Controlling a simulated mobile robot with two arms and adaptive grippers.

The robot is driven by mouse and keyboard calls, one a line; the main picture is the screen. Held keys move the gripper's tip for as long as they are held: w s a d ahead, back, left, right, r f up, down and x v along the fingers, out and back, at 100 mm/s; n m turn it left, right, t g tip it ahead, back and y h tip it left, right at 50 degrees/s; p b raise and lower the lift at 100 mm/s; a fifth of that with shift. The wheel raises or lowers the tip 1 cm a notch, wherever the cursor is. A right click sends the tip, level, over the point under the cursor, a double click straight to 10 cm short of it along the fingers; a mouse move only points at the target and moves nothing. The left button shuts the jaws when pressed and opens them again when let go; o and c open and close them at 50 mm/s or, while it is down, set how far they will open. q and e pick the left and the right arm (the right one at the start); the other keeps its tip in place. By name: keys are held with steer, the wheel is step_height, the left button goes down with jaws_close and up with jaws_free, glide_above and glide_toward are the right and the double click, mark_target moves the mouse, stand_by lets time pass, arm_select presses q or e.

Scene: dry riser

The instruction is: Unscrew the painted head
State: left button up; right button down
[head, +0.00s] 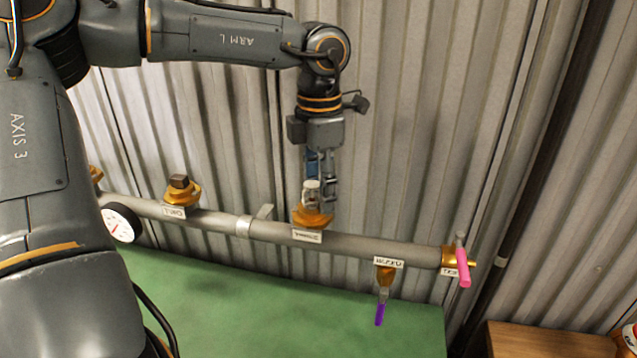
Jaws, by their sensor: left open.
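A grey pipe (355,244) runs across the corrugated wall with brass fittings on it. A pale, worn-looking head (311,189) stands on the middle brass fitting (313,217), above a small label (307,236) too small to read surely. Another fitting further left carries a dark brown square head (179,182). I cannot tell for sure from the labels which is the painted head. My left gripper (321,190) points down at the pale head, open, its fingers close about it; contact is unclear. My right gripper is not in view.
A round gauge (121,223) is at the pipe's left. A purple-handled valve (380,313) hangs below the pipe and a pink-handled valve (463,267) is at its right end. A green surface (260,305) lies below, and a wooden top (545,340) at lower right.

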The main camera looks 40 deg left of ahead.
arm_select(q)
steer(key=shift+c, duration=0.4)
jaws_close()
steer(key=shift+a+f+n+b, duration=0.1)
steer(key=shift+f+n+b, duration=0.1)
steer(key=shift+n+b, duration=0.45)
steer(key=shift+w+a+n+b, duration=0.1)
steer(key=shift+n+b, duration=0.25)
steer(key=shift+n, duration=1.3)
steer(key=shift+a+r+n, duration=0.1)
steer(key=shift+r+n, duration=0.1)
steer(key=shift+n, duration=0.4)
steer(key=shift+b, duration=0.3)
